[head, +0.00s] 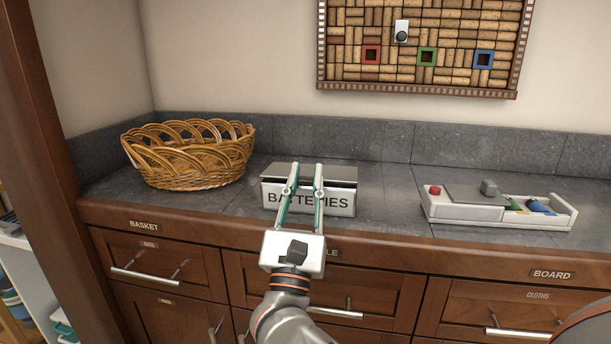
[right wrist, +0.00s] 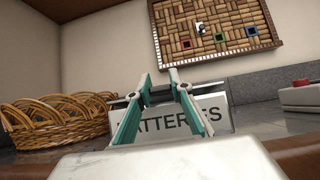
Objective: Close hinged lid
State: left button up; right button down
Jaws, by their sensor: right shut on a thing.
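A white box labelled BATTERIES (head: 274,197) stands on the grey counter, and its front also shows in the right wrist view (right wrist: 216,105). Its grey hinged lid (head: 341,173) is tilted a little up, with a dark gap along the front edge. My right gripper (head: 305,168) reaches over the box front, with its fingertips at the lid. In the right wrist view its fingers (right wrist: 160,82) close on a dark part that looks like the lid; the exact contact is hard to see. My left gripper is not in view.
A wicker basket (head: 190,160) stands to the left of the box. A white tray (head: 470,211) with a red button and coloured pieces lies to the right. A cork board (head: 420,45) hangs on the wall. Counter between box and tray is clear (head: 390,195).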

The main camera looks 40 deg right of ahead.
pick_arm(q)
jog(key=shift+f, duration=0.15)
pick_arm(e)
jog(key=shift+w+f, duration=0.15)
jog(key=shift+f, duration=0.25)
jog(key=c, duration=1.8)
grip_release()
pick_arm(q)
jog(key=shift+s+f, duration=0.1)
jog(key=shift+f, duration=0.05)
pick_arm(e)
jog(key=shift+o, duration=0.2)
jog(key=shift+d+r, duration=0.1)
jog(key=shift+r, duration=0.1)
jog(key=v, duration=1.2)
